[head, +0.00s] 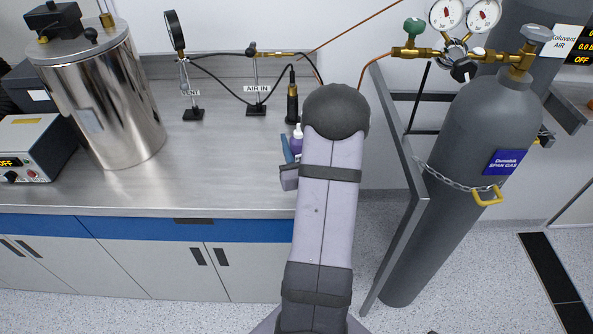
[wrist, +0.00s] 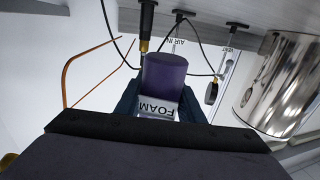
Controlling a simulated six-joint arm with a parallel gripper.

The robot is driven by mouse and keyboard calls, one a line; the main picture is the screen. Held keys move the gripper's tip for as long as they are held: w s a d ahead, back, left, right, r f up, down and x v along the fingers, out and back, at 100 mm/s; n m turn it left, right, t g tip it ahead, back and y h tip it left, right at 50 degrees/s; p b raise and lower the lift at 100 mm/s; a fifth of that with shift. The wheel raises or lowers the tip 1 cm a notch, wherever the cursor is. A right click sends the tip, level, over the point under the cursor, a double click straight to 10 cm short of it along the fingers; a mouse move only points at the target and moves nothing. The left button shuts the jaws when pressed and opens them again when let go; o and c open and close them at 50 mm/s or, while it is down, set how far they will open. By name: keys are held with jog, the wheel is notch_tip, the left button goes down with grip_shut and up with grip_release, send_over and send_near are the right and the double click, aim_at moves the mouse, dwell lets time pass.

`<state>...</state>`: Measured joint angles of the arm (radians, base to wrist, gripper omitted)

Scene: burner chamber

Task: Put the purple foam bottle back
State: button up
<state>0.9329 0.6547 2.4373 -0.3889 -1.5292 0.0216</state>
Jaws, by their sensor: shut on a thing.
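My gripper (wrist: 159,106) is shut on the bottle, with a dark blue finger on each side. In the head view only part of the gripper (head: 287,150) shows beside the bottle. I cannot tell whether the bottle's base touches the bench.
The steel bench (head: 225,165) is clear to the left of the gripper. A dark fitting with a brass end (head: 292,105) stands behind the bottle, near the AIR IN stand (head: 256,105) and hoses. A shiny steel cylinder (head: 105,100) stands left, a grey gas cylinder (head: 455,180) right.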

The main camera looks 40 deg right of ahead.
jog(key=shift+f+p, duration=0.55)
jog(key=shift+f, duration=3.75)
jog(key=shift+f, duration=0.15)
jog(key=o, duration=1.3)
